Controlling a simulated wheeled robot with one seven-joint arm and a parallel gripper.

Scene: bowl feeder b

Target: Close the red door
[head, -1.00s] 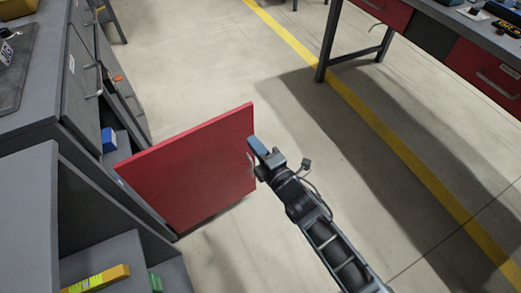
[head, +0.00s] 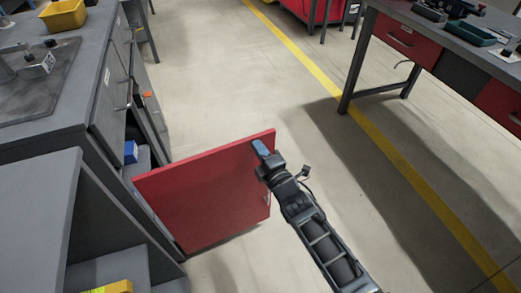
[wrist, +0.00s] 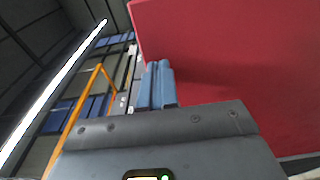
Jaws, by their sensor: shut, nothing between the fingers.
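The red door (head: 205,192) stands swung open from the grey cabinet (head: 112,210), sticking out over the floor. Its hinge side is at the left, and its free edge with a pale handle (head: 267,199) is at the right. My gripper (head: 260,148) is at the door's free edge near its top right corner. In the wrist view, the blue fingers (wrist: 158,82) are together with nothing between them, and the red door (wrist: 235,60) fills the right side close by them. I cannot tell whether the fingers touch the door.
A blue box (head: 130,152) sits in the open cabinet and a yellow item (head: 110,287) on a lower shelf. A workbench (head: 440,45) with red drawers stands at the upper right. The floor between is clear.

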